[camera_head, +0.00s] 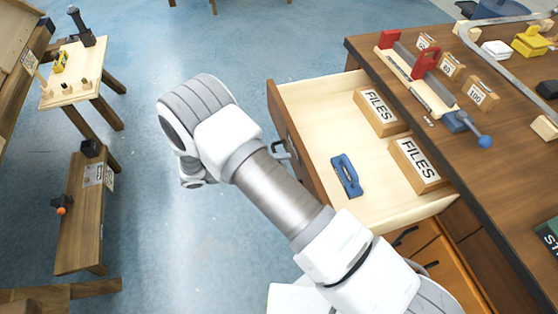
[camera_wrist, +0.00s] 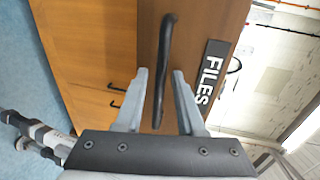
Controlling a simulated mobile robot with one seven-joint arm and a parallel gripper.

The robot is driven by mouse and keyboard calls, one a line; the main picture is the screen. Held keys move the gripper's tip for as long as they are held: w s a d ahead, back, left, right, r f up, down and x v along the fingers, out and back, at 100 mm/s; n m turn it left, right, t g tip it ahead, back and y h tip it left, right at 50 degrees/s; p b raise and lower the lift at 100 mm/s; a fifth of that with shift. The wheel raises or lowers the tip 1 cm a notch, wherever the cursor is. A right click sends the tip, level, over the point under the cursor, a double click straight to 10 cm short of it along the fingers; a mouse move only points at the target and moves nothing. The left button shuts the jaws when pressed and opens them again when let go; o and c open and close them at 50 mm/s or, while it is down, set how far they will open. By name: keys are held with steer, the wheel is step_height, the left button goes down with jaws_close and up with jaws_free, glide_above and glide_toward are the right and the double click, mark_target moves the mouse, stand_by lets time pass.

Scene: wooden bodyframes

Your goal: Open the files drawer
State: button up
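The files drawer (camera_head: 300,95) stands pulled out from the wooden desk in the head view. Its pale inside holds two wooden blocks marked FILES (camera_head: 378,106) and (camera_head: 416,160), and a blue object (camera_head: 346,175). In the wrist view the drawer front (camera_wrist: 207,22) carries a black FILES label (camera_wrist: 211,70) and a dark bar handle (camera_wrist: 167,45). My gripper (camera_wrist: 161,72) is open, its two grey fingers on either side of the handle with gaps showing.
The desk top (camera_head: 375,50) holds a red-handled tool (camera_head: 425,62), a blue-knobbed tool (camera_head: 470,125) and numbered wooden blocks (camera_head: 481,94). A small peg table (camera_head: 70,75) and a low wooden bench (camera_head: 80,220) stand at left. The blue floor between is clear.

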stand_by(0.4)
steer(key=v, duration=1.7)
steer(key=shift+s+a, duration=0.1)
steer(key=shift+a, duration=0.1)
steer(key=w+d+r+m+g+y+p, duration=0.2)
steer(key=d+r+m+g+y, duration=0.15)
steer(key=d+r+m, duration=0.75)
steer(key=w+d+r+m+g+y+p, duration=0.1)
steer(key=w+d+r+m+g+y, duration=0.2)
steer(key=d+r+m, duration=0.75)
steer(key=s+d+r+m+t+y+p, duration=0.1)
steer(key=s+d+r+m+t+y, duration=0.1)
steer(key=s+d+r+m, duration=0.2)
steer(key=s+d+r+m+t+y+p, duration=0.1)
steer(key=s+d+r+m+t+y, duration=0.1)
steer(key=m, duration=0.6)
steer(key=s+d+r+m+t+y+p, duration=0.1)
steer(key=s+d+r+m+y, duration=0.3)
steer(key=s, duration=0.6)
steer(key=shift+d+r+m+t+p, duration=0.2)
steer(key=shift+d+r+m+t, duration=0.15)
steer(key=shift+d+r+m, duration=0.4)
steer(key=shift+d+r+m+t+p, duration=0.2)
steer(key=shift+d+r+m+t, duration=0.1)
steer(key=shift+d+r+m, duration=0.5)
